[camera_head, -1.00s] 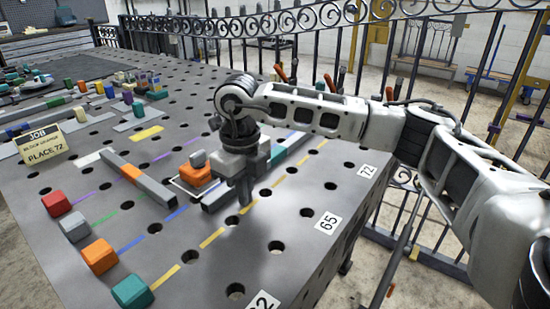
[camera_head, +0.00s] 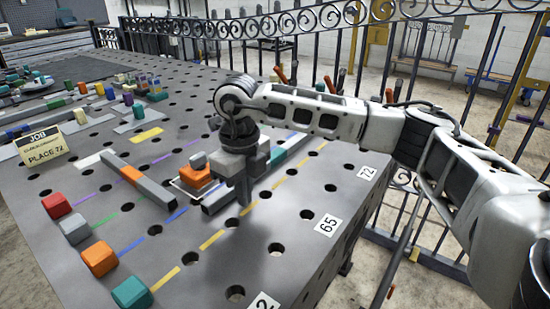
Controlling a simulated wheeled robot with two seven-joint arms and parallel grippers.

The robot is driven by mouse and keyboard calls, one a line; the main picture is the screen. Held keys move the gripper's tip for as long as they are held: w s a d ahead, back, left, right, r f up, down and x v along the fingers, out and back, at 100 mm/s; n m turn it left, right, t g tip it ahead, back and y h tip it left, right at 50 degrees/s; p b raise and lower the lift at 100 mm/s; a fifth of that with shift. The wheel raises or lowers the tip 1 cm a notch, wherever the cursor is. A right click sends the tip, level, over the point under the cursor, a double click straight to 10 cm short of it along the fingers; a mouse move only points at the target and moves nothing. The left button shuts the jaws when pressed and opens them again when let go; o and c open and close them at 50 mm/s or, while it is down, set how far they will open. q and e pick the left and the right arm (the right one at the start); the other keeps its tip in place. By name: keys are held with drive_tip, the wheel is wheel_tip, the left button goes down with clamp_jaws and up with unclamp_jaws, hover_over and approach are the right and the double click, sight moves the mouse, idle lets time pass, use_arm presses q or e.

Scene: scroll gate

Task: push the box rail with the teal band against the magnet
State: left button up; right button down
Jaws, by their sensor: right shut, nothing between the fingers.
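The box rail with the teal band (camera_head: 277,155) lies on the perforated table, running from lower left to upper right. My right gripper (camera_head: 244,200) is shut and empty, pointing down in front of the rail's middle. It hides part of the rail, and I cannot tell whether it touches it. The magnet (camera_head: 196,176) appears to be the orange block with a grey top, standing on a white-outlined square just left of the rail. Another box rail with an orange band (camera_head: 137,178) lies farther left. My left gripper is not in view.
Red (camera_head: 56,206), grey (camera_head: 74,230), orange (camera_head: 99,258) and teal (camera_head: 131,292) blocks stand along the near left edge, with coloured lines leading from them. A job sign (camera_head: 42,145) stands at left. A metal fence (camera_head: 400,60) borders the table's far side.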

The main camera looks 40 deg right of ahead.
drive_tip(key=shift+w+a, duration=0.35)
drive_tip(key=shift+w, duration=0.7)
drive_tip(key=shift+w+a, duration=0.4)
drive_tip(key=shift+w, duration=0.7)
drive_tip(key=shift+w+a, duration=0.35)
drive_tip(key=shift+w, duration=0.7)
drive_tip(key=shift+s, duration=0.2)
drive_tip(key=shift+s+d, duration=0.2)
drive_tip(key=shift+s, duration=0.3)
drive_tip(key=shift+s+d, duration=0.2)
drive_tip(key=shift+s, duration=0.3)
drive_tip(key=shift+r, duration=0.15)
wheel_tip(320, 180, up, 8)
drive_tip(key=p, duration=0.6)
